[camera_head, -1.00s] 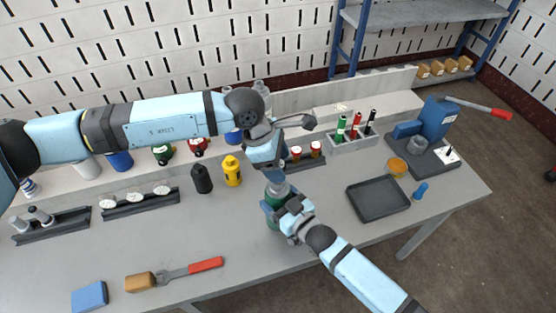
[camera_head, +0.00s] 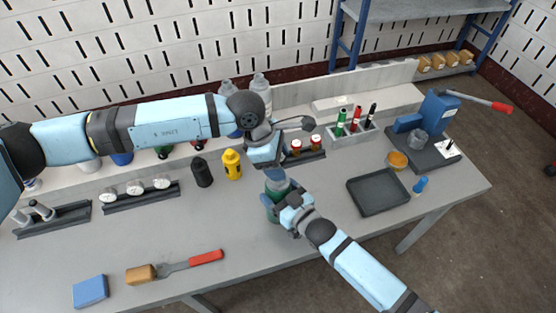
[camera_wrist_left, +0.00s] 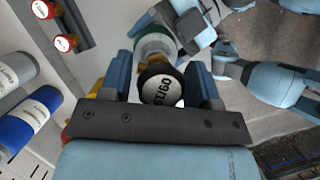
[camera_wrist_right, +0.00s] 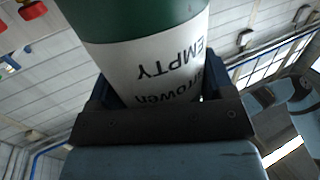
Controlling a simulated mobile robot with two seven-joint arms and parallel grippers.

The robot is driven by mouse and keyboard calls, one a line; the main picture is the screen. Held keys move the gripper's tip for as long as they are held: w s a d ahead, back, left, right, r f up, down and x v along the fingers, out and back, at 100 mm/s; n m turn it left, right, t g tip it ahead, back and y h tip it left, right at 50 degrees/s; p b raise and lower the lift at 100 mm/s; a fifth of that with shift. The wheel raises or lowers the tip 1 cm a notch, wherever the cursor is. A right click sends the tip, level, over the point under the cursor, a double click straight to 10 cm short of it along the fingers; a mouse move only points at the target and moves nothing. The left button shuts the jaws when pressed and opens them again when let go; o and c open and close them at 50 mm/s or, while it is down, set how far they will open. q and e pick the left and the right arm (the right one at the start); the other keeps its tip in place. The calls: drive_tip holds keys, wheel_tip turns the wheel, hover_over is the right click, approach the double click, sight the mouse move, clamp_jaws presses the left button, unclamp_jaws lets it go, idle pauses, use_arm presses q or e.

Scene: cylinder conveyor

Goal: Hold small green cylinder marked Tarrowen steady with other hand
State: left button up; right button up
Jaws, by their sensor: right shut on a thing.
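My left gripper (camera_head: 271,172) is right above the cylinder's pale top, pointing down. In the left wrist view a round black-rimmed part (camera_wrist_left: 162,88) with a lettered white face sits between the left fingers. The cylinder's pale shoulder (camera_wrist_left: 155,47) shows behind it. I cannot tell whether the left fingers touch that part, or whether it touches the cylinder.
A black bottle (camera_head: 202,172) and a yellow one (camera_head: 232,165) stand left of the cylinder. A rack of white-faced gauges (camera_head: 135,202) is farther left. A dark tray (camera_head: 378,207) lies to the right.

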use_arm(q)
drive_tip(key=c, duration=0.8)
drive_tip(key=n+t, duration=0.1)
drive_tip(key=n, duration=0.3)
drive_tip(key=shift+n+t, duration=0.4)
drive_tip(key=shift+c, duration=0.2)
drive_tip(key=shift+n+t, duration=0.3)
drive_tip(key=shift+n, duration=0.3)
drive_tip(key=n+t+y, duration=0.1)
drive_tip(key=n, duration=0.3)
drive_tip(key=shift+n+t+y, duration=0.3)
drive_tip(key=shift+n, duration=0.7)
drive_tip(key=n+y, duration=0.1)
drive_tip(key=n, duration=0.4)
drive_tip(key=shift+t+y, duration=0.4)
drive_tip(key=shift+n, duration=0.5)
